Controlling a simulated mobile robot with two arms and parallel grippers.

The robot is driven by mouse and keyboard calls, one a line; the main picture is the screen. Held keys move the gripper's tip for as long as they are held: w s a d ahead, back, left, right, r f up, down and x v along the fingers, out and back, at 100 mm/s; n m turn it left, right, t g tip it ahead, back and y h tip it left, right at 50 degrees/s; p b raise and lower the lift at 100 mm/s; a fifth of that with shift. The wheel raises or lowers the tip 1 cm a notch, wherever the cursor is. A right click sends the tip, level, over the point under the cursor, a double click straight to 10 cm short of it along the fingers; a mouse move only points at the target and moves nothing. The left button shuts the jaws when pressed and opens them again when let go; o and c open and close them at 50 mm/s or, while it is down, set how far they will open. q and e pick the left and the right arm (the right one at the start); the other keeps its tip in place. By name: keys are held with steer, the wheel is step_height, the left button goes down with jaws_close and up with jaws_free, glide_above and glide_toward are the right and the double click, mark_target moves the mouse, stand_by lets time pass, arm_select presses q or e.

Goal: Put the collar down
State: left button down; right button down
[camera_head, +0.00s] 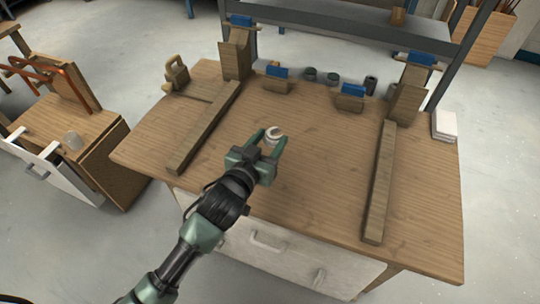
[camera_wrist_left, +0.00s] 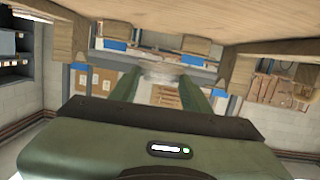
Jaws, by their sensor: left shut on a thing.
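The collar (camera_head: 273,132) is a small pale ring over the middle of the wooden workbench (camera_head: 300,185) in the head view. My left gripper (camera_head: 271,141) comes in from the front left and is shut on it, with one green finger on each side. In the left wrist view the collar (camera_wrist_left: 160,75) is a pale, blurred shape between the two finger ends (camera_wrist_left: 160,88). Its lower side is hidden, and I cannot tell whether it touches the bench top. My right gripper is in neither view.
Two long wooden bars, left (camera_head: 203,128) and right (camera_head: 379,182), lie on the bench. Blocks with blue parts (camera_head: 277,72) and small dark cups (camera_head: 332,78) stand along the back. A white stack (camera_head: 444,125) sits at the right edge. Bench top around the collar is clear.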

arm_select(q)
steer(key=shift+f+b, duration=0.4)
steer(key=shift+f, duration=2.5)
steer(key=shift+f, duration=0.1)
steer(key=shift+f+b, duration=0.3)
steer(key=shift+f, duration=0.2)
steer(key=c, duration=0.6)
jaws_free()
steer(key=shift+c, duration=0.2)
